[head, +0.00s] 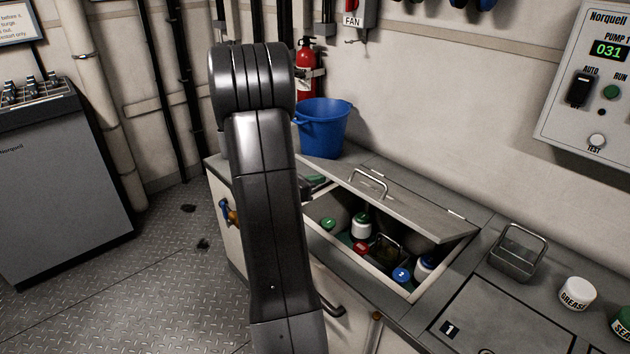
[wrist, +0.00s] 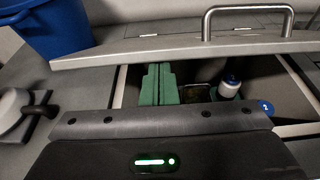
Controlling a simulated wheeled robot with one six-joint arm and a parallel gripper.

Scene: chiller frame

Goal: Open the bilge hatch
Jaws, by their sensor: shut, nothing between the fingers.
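The hatch lid (head: 400,202) is a grey panel with a metal bar handle (head: 369,182). It stands tilted partly open over a counter compartment, hinged along its back edge. In the wrist view the lid (wrist: 190,47) crosses the upper part, with its handle (wrist: 248,14) on top. My gripper (wrist: 157,85) has green fingers held together with nothing between them. The fingertips are at the lid's lower front edge, over the opening; I cannot tell whether they touch it. In the head view my arm hides most of the gripper.
The compartment holds a white bottle (head: 361,228), a blue-capped bottle (head: 423,268) and several coloured caps. A blue bucket (head: 323,130) stands behind, left of the lid. A metal basket (head: 518,254) and a grease jar (head: 577,293) stand on the right counter.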

